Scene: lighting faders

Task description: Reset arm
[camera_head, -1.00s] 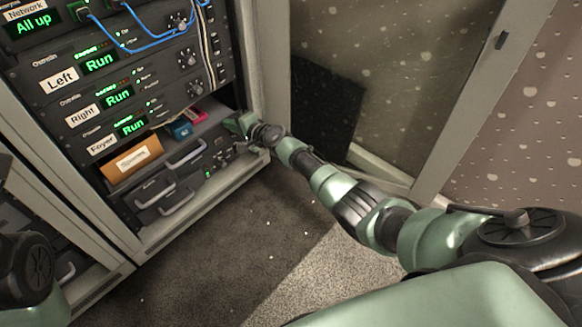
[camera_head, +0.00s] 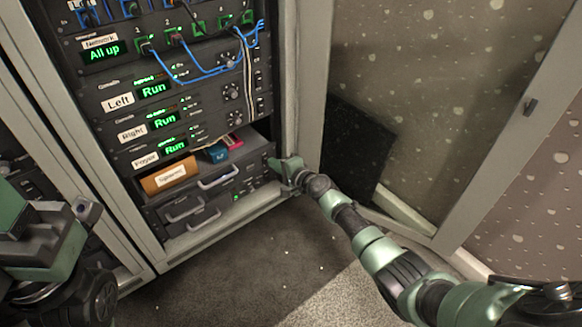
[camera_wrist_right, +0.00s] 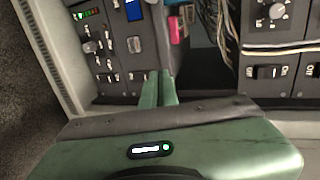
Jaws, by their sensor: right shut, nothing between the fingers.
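My left gripper (camera_head: 45,235) shows at the left edge of the head view, in front of the neighbouring rack. Its fingertips are not clear.
An open drawer (camera_head: 248,153) holds an orange labelled box (camera_head: 168,178), a blue item (camera_head: 217,153) and a pink item (camera_head: 233,142). Blue cables (camera_head: 185,79) hang across the upper units. A glass door (camera_head: 420,90) stands open at right. The carpet (camera_head: 235,265) below is clear.

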